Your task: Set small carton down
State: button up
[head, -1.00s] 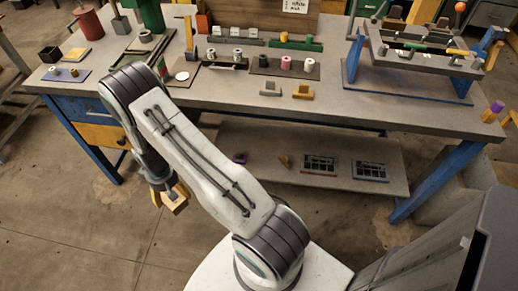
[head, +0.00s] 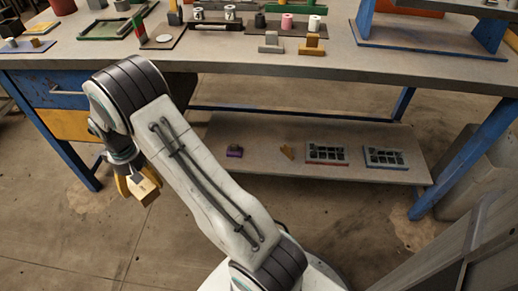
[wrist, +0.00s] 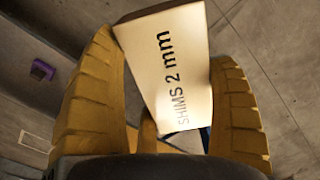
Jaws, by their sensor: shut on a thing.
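The small carton (wrist: 168,65) is pale, box-shaped and marked "SHIMS 2 mm". In the wrist view it sits tilted between the two yellow fingers of my gripper (wrist: 160,100). In the head view my gripper (head: 133,184) holds the carton (head: 147,190) in the air in front of the workbench, left of the lower shelf. My gripper is shut on the carton. The carton's far side is hidden.
The workbench top (head: 240,62) carries spools, blocks and trays. The lower shelf (head: 270,140) holds a purple part (head: 235,151), a small orange wedge (head: 287,150) and two dark gridded trays (head: 327,153), with bare room between them. A blue leg (head: 465,160) stands at the right.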

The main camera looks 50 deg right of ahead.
aim_at(144, 187)
jog(key=shift+w+f+b, duration=0.15)
jog(key=shift+f+b, duration=1.3)
jog(key=shift+b, duration=2.3)
jog(key=shift+f+b, duration=0.1)
jog(key=shift+b, duration=0.35)
jog(key=s+d+f+m, duration=0.45)
jog(key=s+d, duration=0.25)
jog(key=d, duration=0.7)
jog(key=s+d+f+m, duration=0.4)
jog(key=s+d+f, duration=0.3)
jog(key=d, duration=0.6)
jog(key=s+d+f+m, duration=0.45)
jog(key=s+d, duration=0.35)
jog(key=d, duration=0.6)
jog(key=w+d+m, duration=0.2)
jog(key=d+m, duration=0.5)
jog(key=m, duration=0.9)
jog(key=shift+d+r+m+p, duration=0.2)
jog(key=shift+r+m+p, duration=0.1)
jog(key=shift+r+p, duration=0.1)
